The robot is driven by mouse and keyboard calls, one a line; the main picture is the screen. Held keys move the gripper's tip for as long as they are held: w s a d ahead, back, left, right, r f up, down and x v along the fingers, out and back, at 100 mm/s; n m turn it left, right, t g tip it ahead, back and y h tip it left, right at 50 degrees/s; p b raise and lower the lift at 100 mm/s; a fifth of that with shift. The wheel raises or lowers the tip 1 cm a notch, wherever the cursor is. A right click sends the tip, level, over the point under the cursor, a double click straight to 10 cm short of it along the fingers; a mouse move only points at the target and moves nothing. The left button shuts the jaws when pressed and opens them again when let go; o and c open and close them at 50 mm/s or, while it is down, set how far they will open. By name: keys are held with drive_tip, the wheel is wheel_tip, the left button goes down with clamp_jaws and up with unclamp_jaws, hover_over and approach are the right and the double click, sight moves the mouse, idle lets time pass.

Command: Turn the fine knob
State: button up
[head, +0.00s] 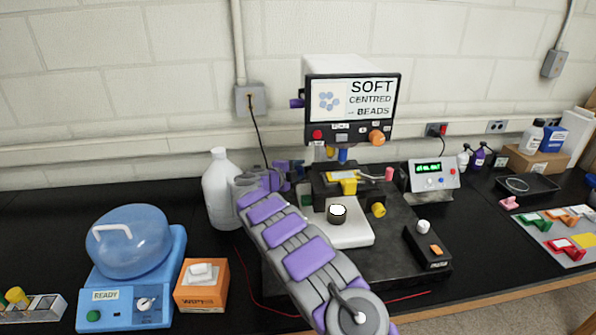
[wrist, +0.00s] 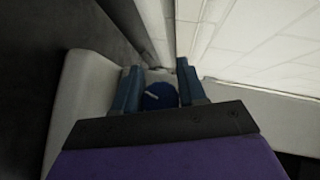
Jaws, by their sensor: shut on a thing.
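A round dark blue knob (wrist: 157,97) with a white line mark sits between my fingers in the wrist view. The line runs near level, tilted slightly. My gripper (wrist: 158,82) is shut on this knob, with one blue finger on each side of it. In the head view my gripper (head: 290,171) is at the left side of the microscope-like machine (head: 351,105), low down by its stage. There my own arm and gripper hide the held knob. No label on the knob is readable.
A white jug (head: 221,190) stands close to the left of my arm. A pale block (head: 350,235) with a dark round piece (head: 337,214) lies to its right. A control box (head: 434,178) stands farther right. A blue domed device (head: 130,255) is at the left front.

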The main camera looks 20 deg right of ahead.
drive_tip(key=shift+c, duration=0.3)
drive_tip(key=shift+f+m+t+h+b, duration=0.1)
drive_tip(key=shift+m+t+h+b, duration=0.2)
drive_tip(key=shift+f+b, duration=0.15)
drive_tip(key=shift+b, duration=0.45)
drive_tip(key=shift+d+m+t+h+b, duration=0.1)
drive_tip(key=shift+m+t+h+b, duration=0.2)
drive_tip(key=shift+m+t+b, duration=0.25)
drive_tip(key=shift+r, duration=0.2)
drive_tip(key=o, duration=1)
drive_tip(key=shift+c, duration=0.2)
drive_tip(key=p+v, duration=0.1)
drive_tip(key=v, duration=0.6)
drive_tip(key=shift+a, duration=0.3)
